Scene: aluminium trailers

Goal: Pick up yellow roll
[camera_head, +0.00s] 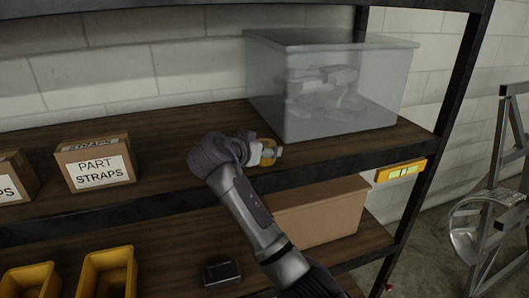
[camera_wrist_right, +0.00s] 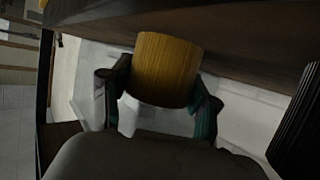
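The yellow roll (camera_head: 267,157) is at the middle shelf in the head view, in front of the clear bin and partly hidden by my right gripper (camera_head: 266,150). In the right wrist view the yellow roll (camera_wrist_right: 167,70) fills the space between the two fingertips of my right gripper (camera_wrist_right: 166,92). The fingers touch its two sides, with no clear gap. Whether the roll still rests on the shelf is hard to tell. My left gripper is in neither view.
A clear plastic bin (camera_head: 325,90) stands just behind the roll. A "PART STRAPS" box (camera_head: 95,165) stands to the left on the wooden shelf (camera_head: 170,140). Below are yellow bins (camera_head: 108,272) and a cardboard box (camera_head: 322,212).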

